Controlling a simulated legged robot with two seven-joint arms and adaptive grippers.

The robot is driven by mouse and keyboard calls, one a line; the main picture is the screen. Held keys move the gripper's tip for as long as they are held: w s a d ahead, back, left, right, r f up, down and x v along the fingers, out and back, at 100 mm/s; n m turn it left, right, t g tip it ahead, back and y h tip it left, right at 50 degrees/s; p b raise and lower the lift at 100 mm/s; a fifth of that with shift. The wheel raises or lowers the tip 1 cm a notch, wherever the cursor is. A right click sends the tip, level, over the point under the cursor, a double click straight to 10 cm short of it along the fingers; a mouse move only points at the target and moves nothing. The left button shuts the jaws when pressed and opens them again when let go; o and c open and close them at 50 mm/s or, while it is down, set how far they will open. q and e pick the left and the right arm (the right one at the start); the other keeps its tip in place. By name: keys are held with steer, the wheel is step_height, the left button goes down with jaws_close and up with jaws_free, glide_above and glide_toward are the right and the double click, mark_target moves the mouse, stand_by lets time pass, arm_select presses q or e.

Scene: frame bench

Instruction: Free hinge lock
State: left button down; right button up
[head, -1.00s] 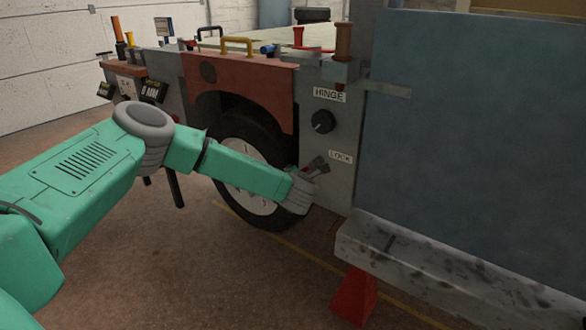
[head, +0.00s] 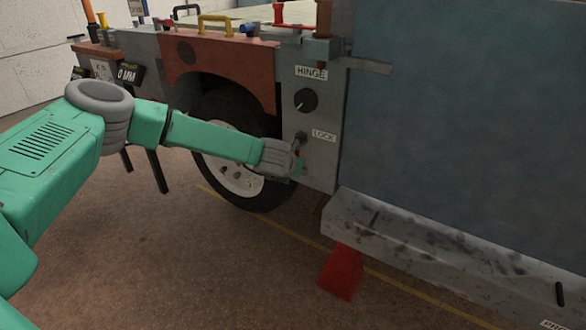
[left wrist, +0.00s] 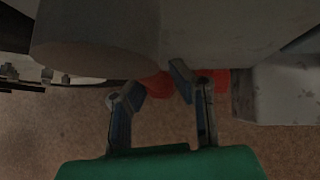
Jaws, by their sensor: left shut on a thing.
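The HINGE label (head: 311,72) and a black round knob (head: 305,100) are on a grey panel left of the big blue-grey panel. The LOCK label (head: 324,135) is lower on the same grey panel. A small dark lock handle (head: 301,142) sticks out just left of it, looking close to upright. My left gripper (head: 293,158) is shut on the lock handle, its fingers partly hiding it. In the left wrist view the bent fingers of my left gripper (left wrist: 168,82) come close together; the handle is not clear there. My right gripper is not in view.
A wheel (head: 235,165) sits under a red-brown fender (head: 225,72), behind my left forearm. A grey stained ledge (head: 420,240) juts out below the blue-grey panel (head: 460,120). A red stand (head: 341,273) is on the floor. The brown floor at front left is clear.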

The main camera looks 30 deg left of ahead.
arm_select(q)
steer(key=shift+s+d+f+h, duration=0.2)
steer(key=shift+s+f+h, duration=0.15)
steer(key=shift+f, duration=0.35)
steer(key=shift+d, duration=0.1)
steer(key=c, duration=1.4)
jaws_free()
steer(key=shift+o, duration=0.2)
steer(key=shift+w, duration=0.15)
steer(key=shift+r, duration=0.2)
steer(key=shift+s+r, duration=0.25)
steer(key=shift+r, duration=0.15)
steer(key=v, duration=1)
steer(key=shift+s+r, duration=0.25)
steer(key=shift+s, duration=0.1)
